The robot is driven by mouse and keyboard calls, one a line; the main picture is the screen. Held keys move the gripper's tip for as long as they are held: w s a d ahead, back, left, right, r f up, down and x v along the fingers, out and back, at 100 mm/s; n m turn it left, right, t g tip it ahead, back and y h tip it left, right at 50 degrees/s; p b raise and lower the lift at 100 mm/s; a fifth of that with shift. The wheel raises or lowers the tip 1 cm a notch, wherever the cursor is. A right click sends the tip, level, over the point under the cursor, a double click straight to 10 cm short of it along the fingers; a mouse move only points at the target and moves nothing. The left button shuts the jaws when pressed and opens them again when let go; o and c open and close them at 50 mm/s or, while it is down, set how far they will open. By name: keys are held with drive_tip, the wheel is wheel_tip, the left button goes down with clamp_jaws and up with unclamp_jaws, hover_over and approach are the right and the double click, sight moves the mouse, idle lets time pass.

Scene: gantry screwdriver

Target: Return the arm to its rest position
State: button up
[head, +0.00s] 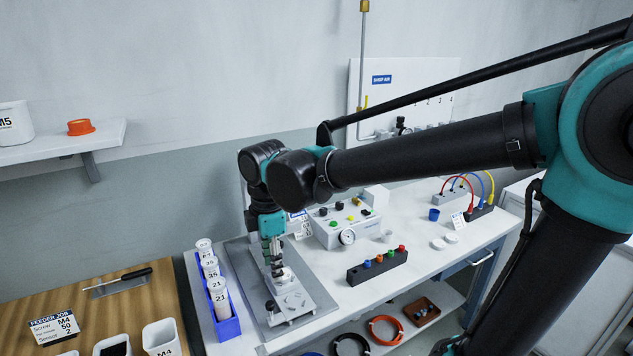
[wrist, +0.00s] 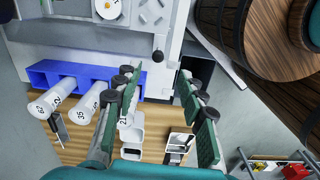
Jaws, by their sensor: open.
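My gripper (head: 276,268) is at the end of my arm, pointing down over the metal fixture plate (head: 300,318) on the white bench. In the head view its fingertips overlap a small pale part on the fixture; I cannot tell whether they touch it. In the wrist view my gripper (wrist: 158,82) has its two green-padded fingers spread wide, with nothing between the pads. A round white part (wrist: 108,8) on the fixture shows at the top of that view, beyond the fingers.
A blue rack (head: 229,328) of numbered white tubes stands close left of the fixture. A control box (head: 345,230) and a black block with coloured knobs (head: 377,267) stand behind and right. A wooden table (head: 120,308) with white cups is at left.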

drive_tip(key=w+d+f+m+t, duration=0.1)
drive_tip(key=w+d+f+m, duration=0.25)
drive_tip(key=d+m, duration=0.4)
drive_tip(key=w+d+f+m+t, duration=0.1)
drive_tip(key=w+d+f+m, duration=0.3)
drive_tip(key=d, duration=0.7)
drive_tip(key=s+d+f+m+t, duration=0.1)
drive_tip(key=s+d+f+m, duration=0.1)
drive_tip(key=d+m, duration=0.4)
drive_tip(key=s+d+f+m+t, duration=0.1)
drive_tip(key=d+f+m, duration=0.3)
drive_tip(key=d, duration=0.5)
drive_tip(key=shift+s+d+f+m, duration=0.25)
drive_tip(key=shift+s+m, duration=0.4)
drive_tip(key=shift+m, duration=0.6)
drive_tip(key=shift+a, duration=0.1)
